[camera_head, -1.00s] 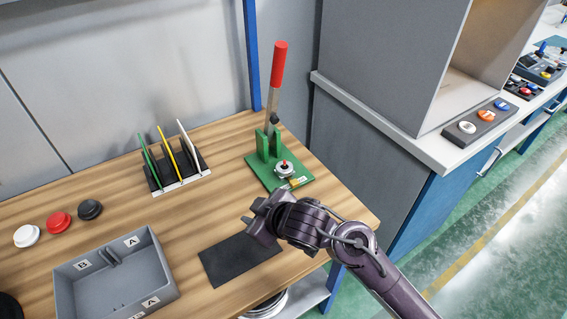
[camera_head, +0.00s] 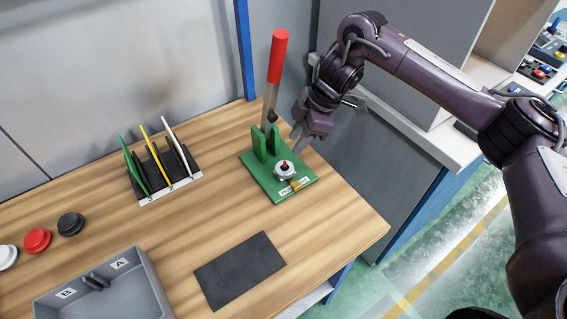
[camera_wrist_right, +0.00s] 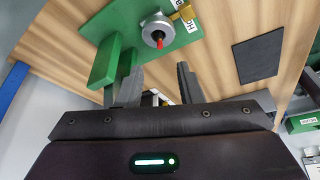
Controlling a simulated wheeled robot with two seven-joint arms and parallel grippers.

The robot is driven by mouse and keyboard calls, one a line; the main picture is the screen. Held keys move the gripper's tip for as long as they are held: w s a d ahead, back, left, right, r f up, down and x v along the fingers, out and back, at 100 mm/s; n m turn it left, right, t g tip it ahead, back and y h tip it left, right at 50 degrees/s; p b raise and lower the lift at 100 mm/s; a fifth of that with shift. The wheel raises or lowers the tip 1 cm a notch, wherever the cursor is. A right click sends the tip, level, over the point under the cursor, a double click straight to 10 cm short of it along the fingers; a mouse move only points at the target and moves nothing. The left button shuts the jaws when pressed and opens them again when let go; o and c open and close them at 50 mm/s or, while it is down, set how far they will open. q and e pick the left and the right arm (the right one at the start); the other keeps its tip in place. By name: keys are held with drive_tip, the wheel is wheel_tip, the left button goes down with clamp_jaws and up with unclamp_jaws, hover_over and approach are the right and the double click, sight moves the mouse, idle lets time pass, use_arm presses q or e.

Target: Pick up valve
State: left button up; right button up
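The valve (camera_head: 284,171) is a small silver round part with a red tip. It sits on the green base (camera_head: 263,180) of a lever press on the wooden table. In the right wrist view the valve (camera_wrist_right: 157,31) shows at the top, beyond the fingers. My right gripper (camera_head: 300,143) is above and just behind the right edge of the green base, pointing down. Its two fingers (camera_wrist_right: 160,84) are apart with nothing held between them, and the valve is clear of them. My left gripper is not in view.
The press's red-handled lever (camera_head: 276,65) stands upright beside my right gripper. A rack (camera_head: 165,175) with coloured plates stands to the left. A black mat (camera_head: 240,270) lies in front. A grey bin (camera_head: 140,290) and several round caps are at the left.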

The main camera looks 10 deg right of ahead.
sight(285, 162)
drive_tip(key=x, duration=0.2)
drive_tip(key=p+x, duration=0.1)
drive_tip(key=x, duration=0.3)
drive_tip(key=shift+d+f, duration=0.15)
drive_tip(key=shift+f, duration=0.2)
drive_tip(key=shift+a+f, duration=0.25)
drive_tip(key=shift+f, duration=0.25)
clamp_jaws()
